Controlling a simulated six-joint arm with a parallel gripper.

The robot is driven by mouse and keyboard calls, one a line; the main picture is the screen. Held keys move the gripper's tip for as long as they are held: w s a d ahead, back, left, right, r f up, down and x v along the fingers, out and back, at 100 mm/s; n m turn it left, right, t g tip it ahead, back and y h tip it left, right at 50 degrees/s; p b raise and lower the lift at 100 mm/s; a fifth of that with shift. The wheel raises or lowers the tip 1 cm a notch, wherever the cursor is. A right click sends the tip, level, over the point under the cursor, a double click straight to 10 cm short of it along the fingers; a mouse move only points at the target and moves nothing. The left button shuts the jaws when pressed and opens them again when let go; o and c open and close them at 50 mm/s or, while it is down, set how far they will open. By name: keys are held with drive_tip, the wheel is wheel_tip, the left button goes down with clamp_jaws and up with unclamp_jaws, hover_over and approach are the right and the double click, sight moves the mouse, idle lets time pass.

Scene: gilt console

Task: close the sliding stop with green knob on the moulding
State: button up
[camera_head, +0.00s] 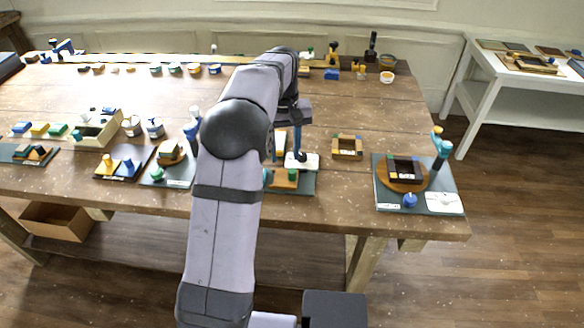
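A long pale moulding strip (130,60) seems to run along the back of the table, partly hidden behind my arm. A small part with a green spot (311,53) stands near its right part; I cannot tell whether this is the stop's green knob, or how far the stop is slid. My gripper (291,128) hangs from the wrist, just right of my forearm and over the middle of the table. Dark blue upright shapes show below the wrist, and I cannot tell which are fingers. Whether it is open or shut is unclear.
A dark board (385,195) with a framed block, blue knob and teal post stands at the right front. A small wooden frame (347,147) lies left of it. Several boards and a tray fill the left front. A white side table (470,85) stands apart. The table's right middle is clear.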

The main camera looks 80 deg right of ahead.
sight(292, 172)
drive_tip(key=shift+s+d, duration=0.15)
drive_tip(key=shift+s, duration=0.95)
drive_tip(key=shift+w+f+p, duration=0.1)
drive_tip(key=shift+f+p, duration=1.1)
drive_tip(key=shift+f, duration=2.45)
clamp_jaws()
